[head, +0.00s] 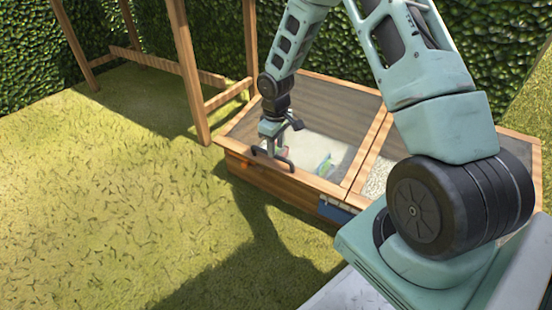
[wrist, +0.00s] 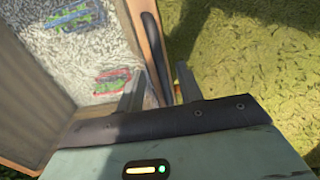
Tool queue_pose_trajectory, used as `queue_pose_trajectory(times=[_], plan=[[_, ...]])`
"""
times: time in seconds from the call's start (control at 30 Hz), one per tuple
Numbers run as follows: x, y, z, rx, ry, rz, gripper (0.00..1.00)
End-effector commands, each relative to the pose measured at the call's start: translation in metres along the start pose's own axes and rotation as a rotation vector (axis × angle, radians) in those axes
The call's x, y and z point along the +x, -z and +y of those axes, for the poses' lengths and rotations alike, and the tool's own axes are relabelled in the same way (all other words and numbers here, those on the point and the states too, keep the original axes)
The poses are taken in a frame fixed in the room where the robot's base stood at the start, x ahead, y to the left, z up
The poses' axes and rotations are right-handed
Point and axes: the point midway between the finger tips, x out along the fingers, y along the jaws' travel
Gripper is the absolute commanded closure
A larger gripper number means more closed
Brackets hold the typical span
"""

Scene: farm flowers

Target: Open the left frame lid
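The left frame lid (head: 359,183) is a wood-edged, see-through panel lying flat and shut on the low wooden frame box (head: 285,190). A dark bar handle (head: 284,164) stands at its front edge; in the wrist view the handle (wrist: 152,42) runs along the lid's wooden edge (wrist: 137,28). My gripper (head: 271,148) is down at this handle. In the wrist view my gripper (wrist: 160,76) has its two fingers apart, one on each side of the handle's near end. I cannot tell whether either finger touches it.
Packets or plants in red, green and blue (wrist: 110,83) show through the lid. A second lid (head: 378,177) adjoins on the right. A wooden post frame (head: 188,70) stands at the back left, before a hedge (head: 225,40). The grass (head: 110,200) in front is clear.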

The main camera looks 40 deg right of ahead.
Motion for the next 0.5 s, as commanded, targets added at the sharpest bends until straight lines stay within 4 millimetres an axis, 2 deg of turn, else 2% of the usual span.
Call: queue_pose_trajectory(times=[0.03, 0.2, 0.5], plan=[[0.012, 0.000, 0.000, 0.000, 0.000, -0.001, 0.64], [0.024, 0.000, 0.000, 0.000, -0.001, 0.001, 0.64], [0.026, 0.000, 0.000, 0.000, -0.001, 0.001, 0.64]])
